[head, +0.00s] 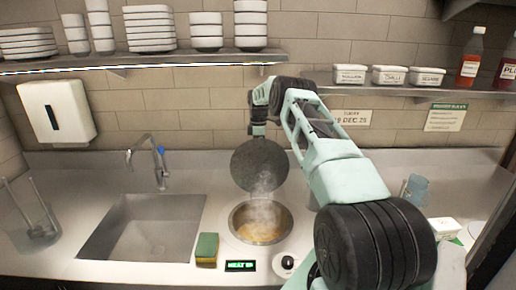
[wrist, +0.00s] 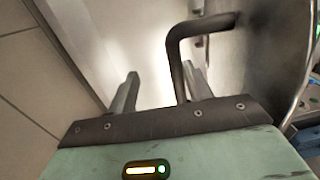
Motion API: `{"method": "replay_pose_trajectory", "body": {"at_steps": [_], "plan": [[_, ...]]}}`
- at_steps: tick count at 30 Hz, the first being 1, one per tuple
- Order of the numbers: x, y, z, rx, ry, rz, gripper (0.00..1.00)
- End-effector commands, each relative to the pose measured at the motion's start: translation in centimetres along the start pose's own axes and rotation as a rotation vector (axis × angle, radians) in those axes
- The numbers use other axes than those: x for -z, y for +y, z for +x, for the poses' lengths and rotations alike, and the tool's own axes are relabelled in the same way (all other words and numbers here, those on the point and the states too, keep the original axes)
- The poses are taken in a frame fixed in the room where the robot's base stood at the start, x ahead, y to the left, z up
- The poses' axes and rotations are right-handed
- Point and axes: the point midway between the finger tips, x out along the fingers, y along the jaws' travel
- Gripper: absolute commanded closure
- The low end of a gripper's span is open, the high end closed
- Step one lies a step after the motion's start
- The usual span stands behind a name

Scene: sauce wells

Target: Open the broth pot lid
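The broth pot (head: 240,213) is sunk in the counter and uncovered, with steaming yellowish broth inside. Its round dark lid (head: 260,165) stands nearly upright at the pot's back edge. The lid's face also shows at the right of the wrist view (wrist: 275,50). The bent lid handle (wrist: 177,55) reaches down between my fingers, close beside the right finger. My gripper (wrist: 160,88) is open, with a wide gap to the left finger. I cannot tell whether the right finger touches the handle. In the head view the fingers are hidden behind the lid.
A sink (head: 145,228) with a faucet (head: 155,165) lies left of the pot. A sponge (head: 207,248), a display (head: 241,266) and a knob (head: 288,262) sit by the pot's front. A shelf (head: 150,60) with dishes runs above. My arm covers the counter to the right.

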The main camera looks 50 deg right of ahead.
Motion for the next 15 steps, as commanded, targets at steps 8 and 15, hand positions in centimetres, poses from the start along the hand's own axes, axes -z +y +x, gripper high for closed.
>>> {"method": "replay_pose_trajectory", "body": {"at_steps": [8, 15], "plan": [[-0.05, 0.27, -0.05, -0.012, 0.001, 0.001, 0.66], [0.13, 0.32, -0.45, -0.016, 0.005, 0.001, 0.66]]}}
